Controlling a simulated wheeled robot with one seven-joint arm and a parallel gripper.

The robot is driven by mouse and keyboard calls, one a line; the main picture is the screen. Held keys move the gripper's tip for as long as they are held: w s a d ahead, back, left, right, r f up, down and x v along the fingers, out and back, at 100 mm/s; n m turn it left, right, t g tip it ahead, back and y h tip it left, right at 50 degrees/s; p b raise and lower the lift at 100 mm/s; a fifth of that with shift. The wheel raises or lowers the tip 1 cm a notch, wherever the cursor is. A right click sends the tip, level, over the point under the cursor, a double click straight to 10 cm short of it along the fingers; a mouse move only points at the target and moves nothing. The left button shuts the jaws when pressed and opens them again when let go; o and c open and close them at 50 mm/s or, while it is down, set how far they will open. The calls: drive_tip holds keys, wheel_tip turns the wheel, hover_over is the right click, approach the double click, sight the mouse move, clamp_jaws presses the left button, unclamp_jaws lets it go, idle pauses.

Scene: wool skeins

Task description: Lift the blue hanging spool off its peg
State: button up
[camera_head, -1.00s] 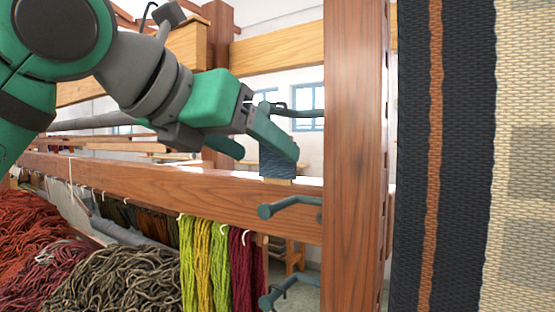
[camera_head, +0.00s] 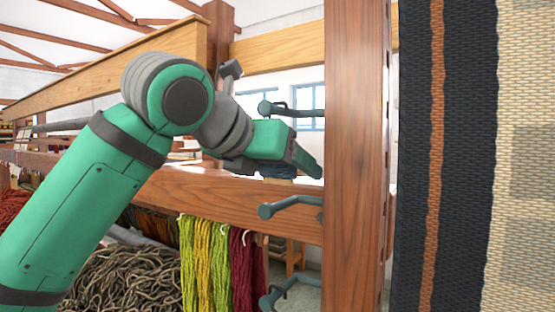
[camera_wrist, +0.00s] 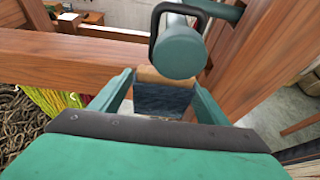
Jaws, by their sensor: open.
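The blue spool (camera_head: 278,171) shows only as a dark blue strip below my gripper in the head view; the rest is hidden behind it. In the wrist view the spool (camera_wrist: 164,98) has dark blue winding and a pale wooden end, and lies between my gripper's two fingers. My gripper (camera_head: 308,162) is open, with its fingers on either side of the spool (camera_wrist: 161,84). A teal peg (camera_wrist: 180,50) with a black clip projects above the spool in the wrist view. I cannot tell whether the fingers touch the spool.
A thick wooden post (camera_head: 351,200) stands just right of my gripper, with more pegs (camera_head: 290,205) on it. A wooden beam (camera_head: 235,197) runs below. Yellow, green and dark red skeins (camera_head: 215,262) hang under it. A striped woven cloth (camera_head: 470,150) hangs at the right.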

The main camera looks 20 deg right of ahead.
drive_tip(key=shift+d, duration=0.1)
drive_tip(key=c, duration=1.1)
drive_tip(key=shift+c, duration=0.2)
